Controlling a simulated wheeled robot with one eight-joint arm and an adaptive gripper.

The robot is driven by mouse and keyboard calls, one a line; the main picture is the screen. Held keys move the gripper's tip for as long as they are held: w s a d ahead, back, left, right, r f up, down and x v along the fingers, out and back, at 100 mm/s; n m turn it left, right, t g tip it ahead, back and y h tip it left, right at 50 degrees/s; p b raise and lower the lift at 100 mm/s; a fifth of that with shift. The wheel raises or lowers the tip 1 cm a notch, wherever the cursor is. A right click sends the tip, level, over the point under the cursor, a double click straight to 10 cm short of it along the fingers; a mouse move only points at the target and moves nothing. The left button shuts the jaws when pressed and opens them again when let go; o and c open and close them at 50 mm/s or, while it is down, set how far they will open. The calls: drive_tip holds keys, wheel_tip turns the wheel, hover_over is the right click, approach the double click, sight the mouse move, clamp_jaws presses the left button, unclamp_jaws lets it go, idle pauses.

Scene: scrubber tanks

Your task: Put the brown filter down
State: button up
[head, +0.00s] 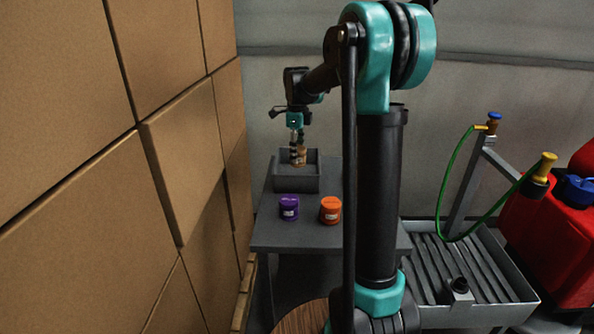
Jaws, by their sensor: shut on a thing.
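In the head view, my gripper (297,146) reaches down over a grey open bin (298,184) at the back of the grey table. It is shut on the brown filter (299,157), which is small and partly covered by the fingers. The filter is at or just inside the bin's opening. The bin's front wall hides what is lower, so I cannot tell whether the filter touches the bin floor.
A purple container (289,208) and an orange container (330,210) stand on the table (290,236) in front of the bin. Stacked cardboard boxes (180,150) rise close on the left. A grated metal basin (470,270) with a green hose (446,190) and a red tank (545,240) are on the right.

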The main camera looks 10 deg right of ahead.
drive_tip(key=shift+f, duration=3.6)
drive_tip(key=o, duration=1.1)
drive_tip(key=shift+f, duration=0.1)
wheel_tip(320, 180, up, 12)
drive_tip(key=shift+r, duration=0.15)
